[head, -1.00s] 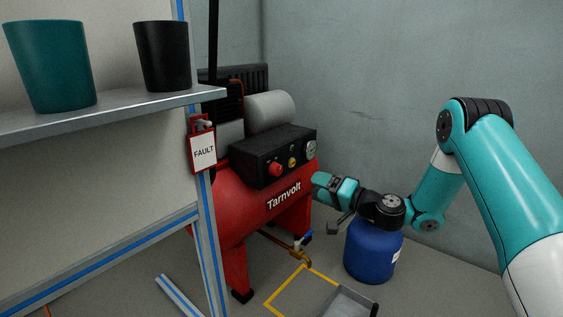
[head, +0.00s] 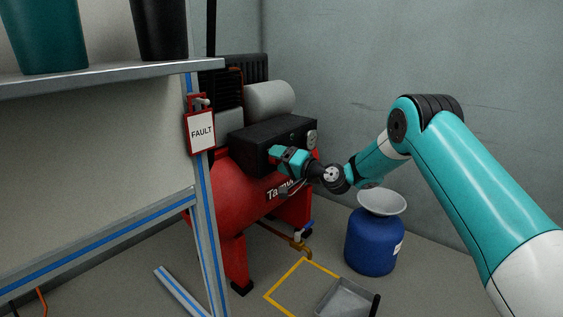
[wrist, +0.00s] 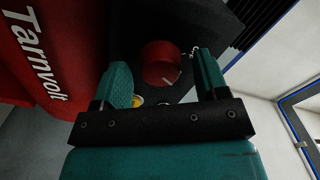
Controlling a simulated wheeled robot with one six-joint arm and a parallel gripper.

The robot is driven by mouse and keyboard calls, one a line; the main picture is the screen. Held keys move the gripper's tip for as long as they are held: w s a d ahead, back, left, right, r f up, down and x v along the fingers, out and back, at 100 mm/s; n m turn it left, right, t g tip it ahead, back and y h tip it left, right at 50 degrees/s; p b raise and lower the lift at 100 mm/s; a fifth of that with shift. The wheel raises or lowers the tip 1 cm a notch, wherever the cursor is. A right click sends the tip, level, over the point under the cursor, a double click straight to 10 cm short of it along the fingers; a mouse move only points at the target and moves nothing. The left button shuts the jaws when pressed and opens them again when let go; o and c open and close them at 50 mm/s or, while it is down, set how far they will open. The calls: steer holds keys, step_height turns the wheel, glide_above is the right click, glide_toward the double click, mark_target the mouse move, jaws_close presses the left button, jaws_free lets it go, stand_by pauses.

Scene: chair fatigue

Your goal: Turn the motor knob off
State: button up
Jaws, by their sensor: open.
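The motor knob is a round red knob with a pale pointer line on the black control box (head: 245,142) of the red Tarnvolt compressor (head: 232,190). In the wrist view the red knob (wrist: 161,63) lies beyond and between my two fingers, nearer the right one. My gripper (wrist: 160,85) is open and empty, and I see no contact with the knob. In the head view my gripper (head: 278,160) is in front of the box and hides the knob. A yellow part (wrist: 137,100) of the panel shows beside the left finger.
A shelf (head: 100,78) with a teal cup (head: 48,35) and a black cup (head: 158,28) stands at left. A FAULT tag (head: 202,132) hangs on its post. A blue drum (head: 372,240) with a funnel (head: 382,202) and a grey tray (head: 345,298) are at lower right.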

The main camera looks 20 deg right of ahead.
steer(key=shift+c, duration=0.4)
steer(key=c, duration=0.8)
steer(key=shift+c, duration=0.2)
steer(key=shift+n, duration=0.3)
steer(key=n+b, duration=0.1)
steer(key=n, duration=0.1)
steer(key=n+b, duration=0.4)
steer(key=shift+f, duration=0.25)
steer(key=n+b, duration=0.3)
steer(key=n, duration=0.2)
steer(key=shift+r+b, duration=0.15)
steer(key=shift+b, duration=0.25)
steer(key=shift+n, duration=0.3)
steer(key=o, duration=0.9)
steer(key=shift+r, duration=0.1)
